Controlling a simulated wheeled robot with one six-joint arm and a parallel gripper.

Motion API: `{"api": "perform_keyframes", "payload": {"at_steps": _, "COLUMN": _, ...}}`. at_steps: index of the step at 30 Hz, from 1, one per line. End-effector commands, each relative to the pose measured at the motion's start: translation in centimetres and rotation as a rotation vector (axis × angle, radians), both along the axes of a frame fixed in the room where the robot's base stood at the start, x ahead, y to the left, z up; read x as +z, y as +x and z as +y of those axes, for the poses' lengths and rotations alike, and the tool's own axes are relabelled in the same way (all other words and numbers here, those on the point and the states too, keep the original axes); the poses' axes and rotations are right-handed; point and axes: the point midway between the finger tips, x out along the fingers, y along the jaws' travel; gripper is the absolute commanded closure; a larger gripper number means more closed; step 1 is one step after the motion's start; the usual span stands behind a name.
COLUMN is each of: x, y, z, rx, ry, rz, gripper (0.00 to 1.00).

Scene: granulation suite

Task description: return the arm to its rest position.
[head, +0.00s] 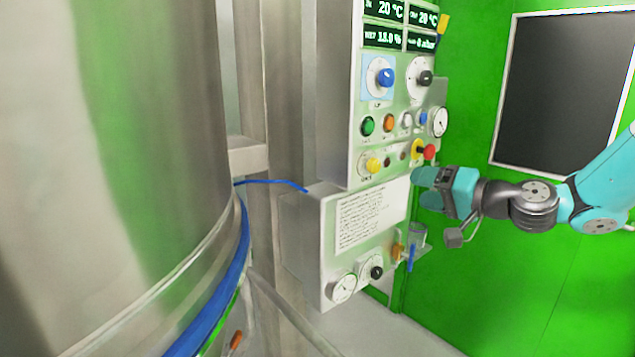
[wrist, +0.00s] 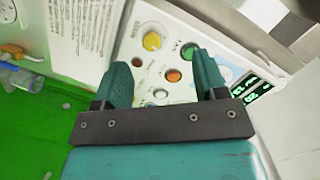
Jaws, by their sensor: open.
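My gripper (head: 424,189) is at the right of the head view, at the end of my teal arm, in front of the lower right part of the control panel (head: 348,118). In the wrist view my gripper (wrist: 165,78) has its two teal fingers apart with nothing between them. The panel's buttons show beyond the fingers, including a yellow knob (wrist: 153,40), an orange button (wrist: 173,75) and a green button (wrist: 188,51). The fingers look apart from the panel, though the exact gap is hard to tell.
A large steel vessel (head: 120,150) with a blue band fills the left. A red emergency button (head: 429,152) sits just above my gripper. Gauges (head: 343,289) and a small clear jar (head: 417,238) are below. A dark window (head: 555,85) is in the green wall behind my arm.

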Motion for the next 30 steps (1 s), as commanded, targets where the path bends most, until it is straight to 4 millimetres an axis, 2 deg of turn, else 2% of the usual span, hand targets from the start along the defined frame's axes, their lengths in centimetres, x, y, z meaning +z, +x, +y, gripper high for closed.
{"api": "perform_keyframes", "payload": {"at_steps": 1, "x": 1.1, "y": -1.6, "z": 2.7, "rx": 0.072, "ry": -0.064, "rz": 0.016, "gripper": 0.34}}
{"api": "perform_keyframes", "payload": {"at_steps": 3, "x": 1.5, "y": -4.8, "z": 6.4, "rx": 0.185, "ry": -0.18, "rz": 0.059, "gripper": 0.34}}
{"api": "perform_keyframes", "payload": {"at_steps": 5, "x": 1.7, "y": -8.1, "z": 9.2, "rx": 0.284, "ry": -0.293, "rz": 0.102, "gripper": 0.34}}
{"api": "perform_keyframes", "payload": {"at_steps": 7, "x": 1.6, "y": -12.4, "z": 11.5, "rx": 0.393, "ry": -0.427, "rz": 0.157, "gripper": 0.34}}
{"api": "perform_keyframes", "payload": {"at_steps": 9, "x": 1.4, "y": -16.9, "z": 12.9, "rx": 0.489, "ry": -0.558, "rz": 0.212, "gripper": 0.34}}
{"api": "perform_keyframes", "payload": {"at_steps": 11, "x": 1.2, "y": -20.7, "z": 13.3, "rx": 0.559, "ry": -0.665, "rz": 0.257, "gripper": 0.34}}
{"api": "perform_keyframes", "payload": {"at_steps": 12, "x": 1.0, "y": -23.0, "z": 13.3, "rx": 0.598, "ry": -0.731, "rz": 0.287, "gripper": 0.34}}
{"api": "perform_keyframes", "payload": {"at_steps": 16, "x": 0.6, "y": -29.1, "z": 12.0, "rx": 0.686, "ry": -0.902, "rz": 0.372, "gripper": 0.34}}
{"api": "perform_keyframes", "payload": {"at_steps": 18, "x": 0.4, "y": -31.2, "z": 11.2, "rx": 0.714, "ry": -0.963, "rz": 0.406, "gripper": 0.34}}
{"api": "perform_keyframes", "payload": {"at_steps": 21, "x": 0.2, "y": -33.0, "z": 10.4, "rx": 0.734, "ry": -1.014, "rz": 0.439, "gripper": 0.34}}
{"api": "perform_keyframes", "payload": {"at_steps": 24, "x": 0.0, "y": -33.6, "z": 10.1, "rx": 0.74, "ry": -1.033, "rz": 0.454, "gripper": 0.34}}
{"api": "perform_keyframes", "payload": {"at_steps": 30, "x": 0.0, "y": -33.6, "z": 10.1, "rx": 0.74, "ry": -1.033, "rz": 0.455, "gripper": 0.34}}
